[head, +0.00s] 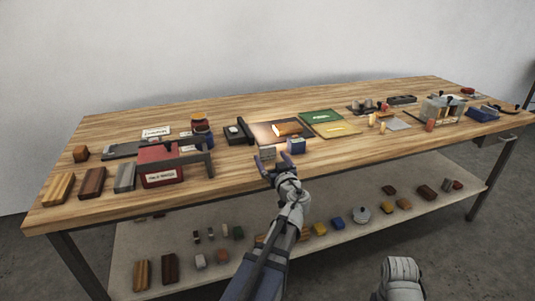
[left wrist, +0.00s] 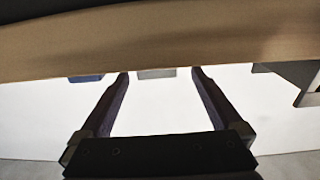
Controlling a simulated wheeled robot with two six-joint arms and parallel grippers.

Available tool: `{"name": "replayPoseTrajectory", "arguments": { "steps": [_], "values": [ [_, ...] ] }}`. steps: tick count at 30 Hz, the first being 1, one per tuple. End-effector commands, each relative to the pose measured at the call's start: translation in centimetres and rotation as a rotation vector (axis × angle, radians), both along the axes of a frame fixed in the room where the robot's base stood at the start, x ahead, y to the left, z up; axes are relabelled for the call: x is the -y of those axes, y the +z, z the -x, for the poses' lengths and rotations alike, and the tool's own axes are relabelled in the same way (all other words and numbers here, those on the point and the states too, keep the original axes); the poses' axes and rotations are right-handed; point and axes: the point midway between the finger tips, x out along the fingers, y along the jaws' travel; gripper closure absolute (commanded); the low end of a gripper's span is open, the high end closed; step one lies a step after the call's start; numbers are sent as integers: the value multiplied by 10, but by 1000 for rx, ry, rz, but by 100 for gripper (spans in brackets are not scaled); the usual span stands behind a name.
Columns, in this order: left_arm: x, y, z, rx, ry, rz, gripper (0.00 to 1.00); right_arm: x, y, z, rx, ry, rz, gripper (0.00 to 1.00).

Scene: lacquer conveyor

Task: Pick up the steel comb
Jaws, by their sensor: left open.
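My left gripper (head: 272,164) is at the front edge of the wooden table, fingers spread and empty. It also shows in the left wrist view (left wrist: 160,86), with its two fingers apart. A small grey block-like thing (head: 267,152) lies just beyond the fingertips; it shows as a grey strip (left wrist: 157,73) between them in the wrist view. It may be the steel comb, but it is too small to tell. A blue block (head: 297,147) stands right of it.
A red box (head: 161,167) with a dark bar stands to the left. A dark panel with an orange-brown piece (head: 287,129) lies behind the gripper. Green (head: 321,116) and yellow (head: 336,130) sheets lie to the right. A lower shelf (head: 340,237) holds several small blocks.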

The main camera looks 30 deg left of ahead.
Motion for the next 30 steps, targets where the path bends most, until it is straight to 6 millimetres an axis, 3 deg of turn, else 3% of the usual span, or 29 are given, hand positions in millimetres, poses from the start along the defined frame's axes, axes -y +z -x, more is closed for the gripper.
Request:
{"name": "replayPoseTrajectory", "arguments": {
  "steps": [8, 16, 24, 30],
  "values": [
    [-8, 1, -11, 0, 1, 0, 0, 0, 1, 0, 0, 0, 0, 100],
    [-34, 2, -38, 0, 2, 0, 0, 0, 2, 0, 0, 0, 0, 100],
    [-36, 2, -39, 0, 0, 0, 0, 0, 2, 0, 0, 0, 0, 100],
    [-36, 2, -39, 0, 0, 0, 22, 0, 2, 0, 0, 0, 0, 100]
  ]
}}
